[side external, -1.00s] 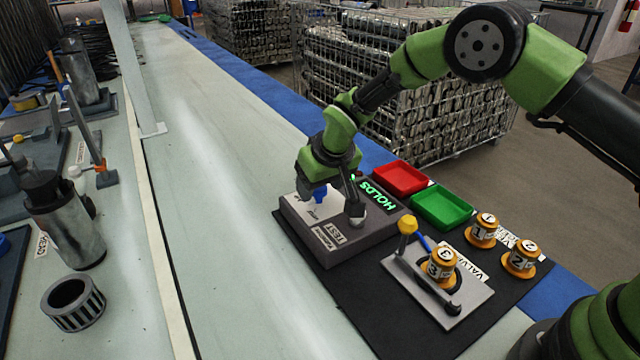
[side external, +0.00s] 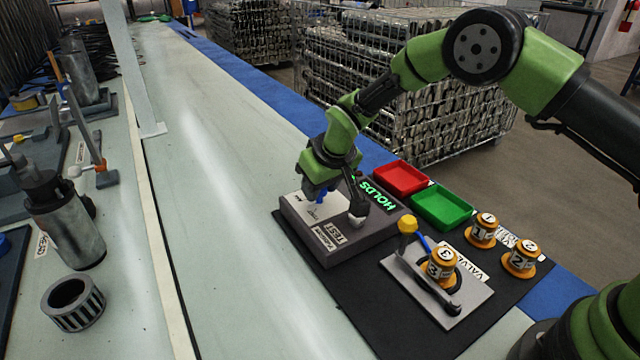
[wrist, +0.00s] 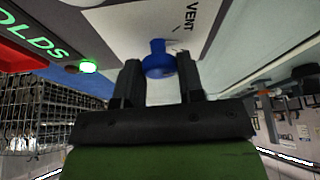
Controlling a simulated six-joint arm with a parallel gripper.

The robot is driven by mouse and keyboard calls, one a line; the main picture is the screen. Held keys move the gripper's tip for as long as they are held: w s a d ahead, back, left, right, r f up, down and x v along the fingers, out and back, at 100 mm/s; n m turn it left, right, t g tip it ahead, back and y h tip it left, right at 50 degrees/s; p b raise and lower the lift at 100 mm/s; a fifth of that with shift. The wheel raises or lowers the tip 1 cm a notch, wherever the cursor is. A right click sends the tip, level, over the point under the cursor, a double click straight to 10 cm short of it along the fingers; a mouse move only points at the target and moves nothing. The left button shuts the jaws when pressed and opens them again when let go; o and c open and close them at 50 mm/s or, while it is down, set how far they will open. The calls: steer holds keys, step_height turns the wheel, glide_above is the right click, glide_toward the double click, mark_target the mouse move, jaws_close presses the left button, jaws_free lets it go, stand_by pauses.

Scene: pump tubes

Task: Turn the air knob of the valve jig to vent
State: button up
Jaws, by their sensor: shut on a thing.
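The valve jig (side external: 335,250) is a grey box with a pale top plate on the black mat. My gripper (side external: 331,203) reaches down over it and is shut on the blue air knob (side external: 321,198). In the wrist view the blue knob (wrist: 158,62) sits between the two dark fingers of my gripper (wrist: 160,75). The word VENT (wrist: 190,18) is printed on the plate to the upper right of the knob.
A red tray (side external: 401,178) and a green tray (side external: 442,207) stand right of the jig. Orange numbered valves (side external: 481,231) stand further right; valve 3 (side external: 440,268) sits in a plate fixture (side external: 470,305) with a yellow-knobbed lever.

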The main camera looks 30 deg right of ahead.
steer(key=n+y, duration=0.1)
steer(key=n, duration=0.2)
steer(key=shift+d+n+g, duration=0.15)
steer(key=shift+n+g, duration=0.15)
steer(key=shift+n, duration=0.1)
steer(key=n, duration=0.2)
steer(key=n+y, duration=0.1)
steer(key=n, duration=0.1)
steer(key=shift+g+y, duration=0.3)
steer(key=shift+g, duration=0.1)
steer(key=o, duration=0.9)
steer(key=shift+r, duration=0.1)
steer(key=v, duration=0.9)
steer(key=shift+d+r, duration=0.3)
steer(key=shift+r, duration=0.05)
